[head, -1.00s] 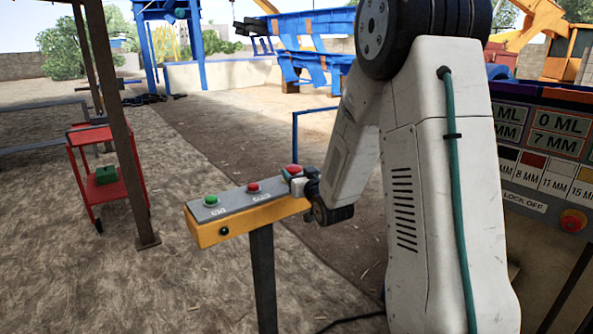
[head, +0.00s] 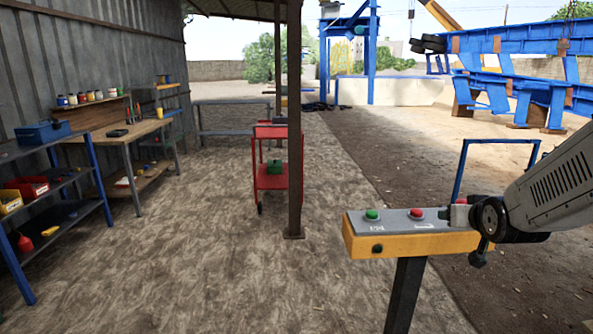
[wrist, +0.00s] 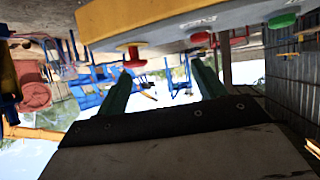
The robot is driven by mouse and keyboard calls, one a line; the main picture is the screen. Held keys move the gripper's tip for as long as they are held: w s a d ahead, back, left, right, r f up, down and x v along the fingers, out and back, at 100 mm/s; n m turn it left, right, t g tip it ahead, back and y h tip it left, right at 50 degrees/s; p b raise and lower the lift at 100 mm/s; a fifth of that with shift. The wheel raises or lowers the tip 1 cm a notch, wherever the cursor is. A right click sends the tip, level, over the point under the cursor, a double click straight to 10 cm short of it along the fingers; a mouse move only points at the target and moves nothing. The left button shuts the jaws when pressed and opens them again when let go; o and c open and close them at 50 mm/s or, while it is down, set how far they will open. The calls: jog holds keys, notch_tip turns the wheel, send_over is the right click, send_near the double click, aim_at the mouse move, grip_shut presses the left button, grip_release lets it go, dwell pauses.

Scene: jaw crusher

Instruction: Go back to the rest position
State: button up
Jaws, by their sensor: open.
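My gripper (wrist: 160,66) is open and empty in the wrist view, its two green fingers apart. In the head view, my gripper (head: 459,214) is close to the right end of the yellow and grey control box (head: 372,244). The box has a green button (head: 372,214) at the left and a red button (head: 416,213) in the middle. The wrist view is upside down and shows the green button (wrist: 283,20), the middle red button (wrist: 200,37) and a larger red button (wrist: 133,48).
The box stands on a dark post (head: 403,295). A red trolley (head: 272,180) stands behind a brown post (head: 295,120). A workbench (head: 140,130) and a blue shelf rack (head: 60,217) line the left wall. The ground between is open.

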jog(key=s+a+g+y, duration=0.1)
jog(key=s+a+g, duration=0.2)
jog(key=s, duration=0.8)
jog(key=s+a+r+n+g+y, duration=0.1)
jog(key=s+a+g, duration=0.3)
jog(key=s, duration=0.7)
jog(key=s+a+r+n+g, duration=0.1)
jog(key=s+a+g, duration=0.2)
jog(key=s+a, duration=0.3)
jog(key=s, duration=0.5)
jog(key=shift+g+y, duration=0.4)
jog(key=shift+r, duration=0.1)
dwell(0.9)
